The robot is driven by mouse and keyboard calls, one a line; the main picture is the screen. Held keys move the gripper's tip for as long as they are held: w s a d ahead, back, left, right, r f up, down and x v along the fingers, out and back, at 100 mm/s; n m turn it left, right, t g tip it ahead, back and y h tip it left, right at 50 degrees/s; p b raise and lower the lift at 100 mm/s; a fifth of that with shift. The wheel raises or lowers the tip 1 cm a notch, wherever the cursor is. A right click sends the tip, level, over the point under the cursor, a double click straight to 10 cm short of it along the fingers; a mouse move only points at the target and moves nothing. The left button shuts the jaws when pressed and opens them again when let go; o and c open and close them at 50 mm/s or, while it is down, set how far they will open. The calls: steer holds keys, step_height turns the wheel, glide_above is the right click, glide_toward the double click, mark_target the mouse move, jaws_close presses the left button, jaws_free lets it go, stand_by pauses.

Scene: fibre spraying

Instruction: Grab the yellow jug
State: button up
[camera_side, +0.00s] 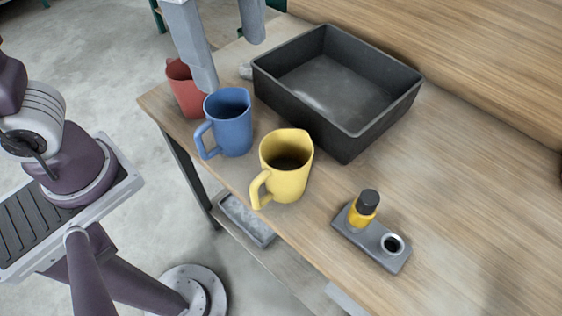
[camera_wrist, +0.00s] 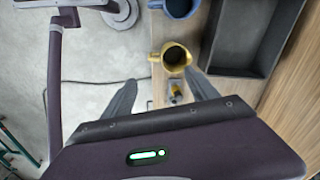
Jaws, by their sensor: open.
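The yellow jug (camera_side: 287,168) stands upright on the wooden table near its front edge, handle towards the lower left. It also shows in the wrist view (camera_wrist: 186,57), beyond my fingertips and nearer the right finger. My gripper (camera_side: 231,65) is open and empty, with its fingers apart in the upper part of the side view. Its two fingers also show spread in the wrist view (camera_wrist: 160,76). Neither finger appears to touch the yellow jug. Its inside is dark and I cannot tell what it holds.
A blue jug (camera_side: 231,126) stands next to the yellow one, with a red jug (camera_side: 184,92) behind it, partly hidden by my finger. A dark grey tray (camera_side: 300,115) lies behind the jugs. A grey holder (camera_side: 376,246) with a yellow bottle (camera_side: 362,212) is at the right.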

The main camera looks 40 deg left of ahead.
mark_target(263, 201)
steer(key=d+f, duration=0.1)
steer(key=f, duration=0.8)
steer(key=f+m, duration=0.1)
steer(key=f, duration=0.9)
steer(key=d+f+m, duration=0.1)
steer(key=f, duration=0.8)
steer(key=shift+s+d+f+g, duration=0.15)
steer(key=shift+d+f+g, duration=0.05)
steer(key=shift+d+g, duration=0.2)
jaws_close()
